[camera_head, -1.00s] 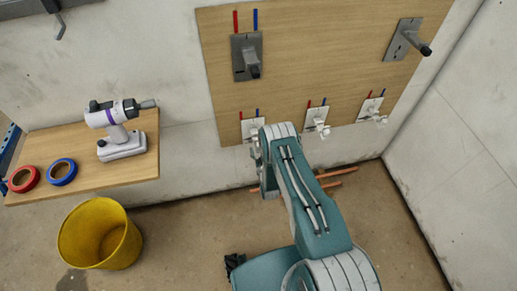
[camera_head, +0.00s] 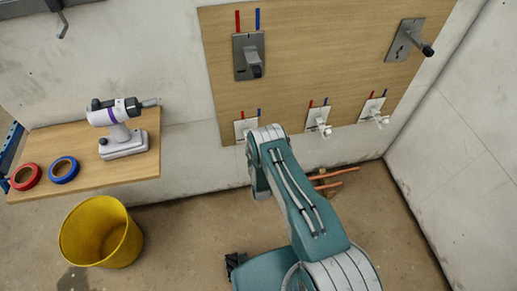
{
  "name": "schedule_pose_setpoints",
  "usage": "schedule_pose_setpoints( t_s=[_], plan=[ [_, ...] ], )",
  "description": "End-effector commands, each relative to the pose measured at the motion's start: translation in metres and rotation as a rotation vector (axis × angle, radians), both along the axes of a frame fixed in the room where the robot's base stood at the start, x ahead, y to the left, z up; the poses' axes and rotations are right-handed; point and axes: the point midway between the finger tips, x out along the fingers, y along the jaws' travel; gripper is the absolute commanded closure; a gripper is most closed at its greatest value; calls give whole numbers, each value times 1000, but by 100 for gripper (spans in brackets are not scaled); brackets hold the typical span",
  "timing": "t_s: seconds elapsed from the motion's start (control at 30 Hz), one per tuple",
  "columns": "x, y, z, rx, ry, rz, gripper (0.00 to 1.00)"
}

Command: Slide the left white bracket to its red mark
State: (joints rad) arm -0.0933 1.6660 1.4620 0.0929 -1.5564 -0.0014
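The left white bracket (camera_head: 240,126) is on the lower left of the wooden board, left of the other two white brackets. My arm covers its right and lower part. A short red mark (camera_head: 242,115) stands just above its left part, and a short blue mark (camera_head: 259,113) stands to the right of the red one. Only the bracket's upper left plate shows, so I cannot tell its exact offset from the red mark. My arm reaches up to just below this bracket. My gripper is hidden behind the arm links, so contact with the bracket cannot be seen.
Two more white brackets (camera_head: 317,116) (camera_head: 370,108) are to the right. Two grey brackets (camera_head: 247,57) (camera_head: 402,42) are higher on the board (camera_head: 320,60). A drill (camera_head: 118,130) is on the left shelf, above a yellow bucket (camera_head: 100,233). Copper pipes (camera_head: 335,174) lie on the floor.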

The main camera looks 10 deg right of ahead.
Motion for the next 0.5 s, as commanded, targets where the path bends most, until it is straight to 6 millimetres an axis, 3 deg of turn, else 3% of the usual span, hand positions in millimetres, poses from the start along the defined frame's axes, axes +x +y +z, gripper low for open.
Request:
schedule_pose_setpoints(
  t_s=[0.1, 0.4, 0.43, 0.5],
  plan=[
    [1, 11, 1, 0, -3, 2, 100],
    [2, 12, 1, 0, -4, 0, 100],
    [2, 12, 2, 0, -4, 0, 57],
    [1, 12, 2, 0, -4, 0, 31]
  ],
)
